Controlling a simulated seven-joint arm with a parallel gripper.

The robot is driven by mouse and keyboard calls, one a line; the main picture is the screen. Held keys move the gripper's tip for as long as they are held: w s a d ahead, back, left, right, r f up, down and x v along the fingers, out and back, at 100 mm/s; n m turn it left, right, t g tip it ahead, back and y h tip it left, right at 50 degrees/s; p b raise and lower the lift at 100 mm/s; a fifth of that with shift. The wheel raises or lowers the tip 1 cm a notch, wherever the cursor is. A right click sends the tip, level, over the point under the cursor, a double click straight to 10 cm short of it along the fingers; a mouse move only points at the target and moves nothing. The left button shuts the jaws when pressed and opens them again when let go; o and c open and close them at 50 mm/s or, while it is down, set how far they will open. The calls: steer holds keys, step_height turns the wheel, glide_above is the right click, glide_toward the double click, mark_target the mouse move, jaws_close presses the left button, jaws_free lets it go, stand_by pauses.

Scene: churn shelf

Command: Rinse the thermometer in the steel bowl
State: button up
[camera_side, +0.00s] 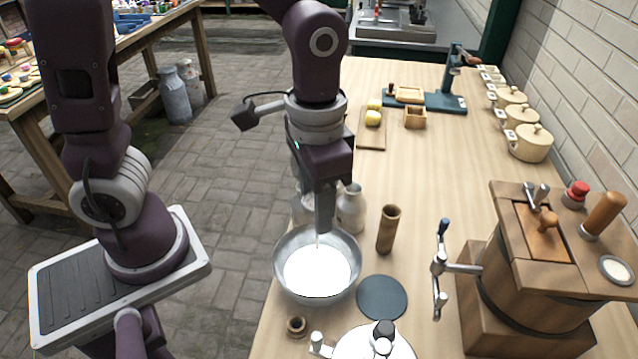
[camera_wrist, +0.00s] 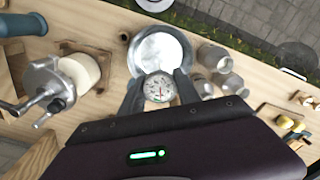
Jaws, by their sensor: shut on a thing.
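The steel bowl (camera_side: 281,262) stands near the left edge of the wooden table and holds a bright white content; it also shows in the wrist view (camera_wrist: 133,58). My gripper (camera_side: 322,226) is above the back part of the bowl, pointing down. In the wrist view its two fingers are shut on the thermometer (camera_wrist: 159,88), whose round white dial faces the camera between them. In the side view only a short piece of the thin stem shows below the fingers, over the white surface. Whether the tip is in the content or just above it, I cannot tell.
Pale metal cans (camera_side: 351,209) stand just behind the bowl. A wooden cylinder (camera_side: 388,230) and a dark round disc (camera_side: 382,297) are to its right. A small wooden ring (camera_side: 296,327) lies in front. A cranked wooden churn (camera_side: 530,275) stands at right. The table's middle is clear.

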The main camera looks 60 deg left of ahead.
mark_target(317, 237)
steer(key=shift+f, duration=3.9)
steer(key=shift+w+a, duration=0.2)
steer(key=shift+w, duration=0.05)
steer(key=shift+s+d, duration=0.2)
steer(key=shift+s, duration=0.05)
steer(key=shift+r, duration=3.8)
